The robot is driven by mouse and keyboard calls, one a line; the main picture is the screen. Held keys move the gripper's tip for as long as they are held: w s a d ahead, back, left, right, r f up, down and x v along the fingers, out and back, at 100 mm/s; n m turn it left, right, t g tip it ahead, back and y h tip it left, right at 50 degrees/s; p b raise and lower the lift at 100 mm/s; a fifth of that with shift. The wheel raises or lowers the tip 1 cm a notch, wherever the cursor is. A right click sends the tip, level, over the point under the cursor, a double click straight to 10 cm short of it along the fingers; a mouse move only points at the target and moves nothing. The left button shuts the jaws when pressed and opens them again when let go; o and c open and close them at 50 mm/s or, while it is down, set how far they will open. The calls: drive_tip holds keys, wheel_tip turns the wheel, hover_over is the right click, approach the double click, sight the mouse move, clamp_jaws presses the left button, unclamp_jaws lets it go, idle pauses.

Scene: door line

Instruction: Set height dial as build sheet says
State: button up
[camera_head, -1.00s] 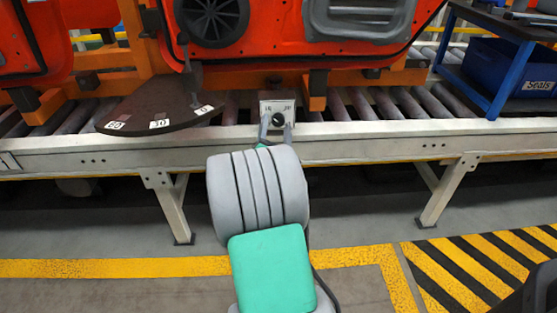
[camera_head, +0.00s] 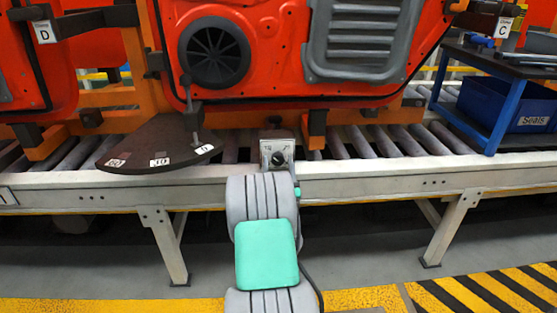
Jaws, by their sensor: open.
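A small grey box with a dark round knob (camera_head: 278,158) stands at the conveyor's near edge; its markings are too small to read. A dark fan-shaped plate (camera_head: 150,140) lies left of it, with white number labels along its near rim, one reading 10, and an upright post (camera_head: 187,95) near its right end. I cannot tell from labels which is the height dial. My arm reaches up to the knob box and its links hide most of my gripper (camera_head: 278,168). The gripper is open at the box's front; contact with the knob cannot be seen. No build sheet is readable.
Orange-red door panels (camera_head: 270,45) hang above the roller conveyor (camera_head: 390,140), with tags D (camera_head: 44,32) and C (camera_head: 503,28). A blue bin labelled Seals (camera_head: 510,100) sits on a cart at right. The conveyor's pale rail (camera_head: 400,182) runs across; striped floor lies in front.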

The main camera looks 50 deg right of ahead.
drive_tip(key=shift+c, duration=0.2)
clamp_jaws()
idle(0.5)
drive_tip(key=shift+w+f+m+b, duration=0.1)
drive_tip(key=shift+m+b, duration=0.3)
drive_tip(key=shift+b, duration=0.15)
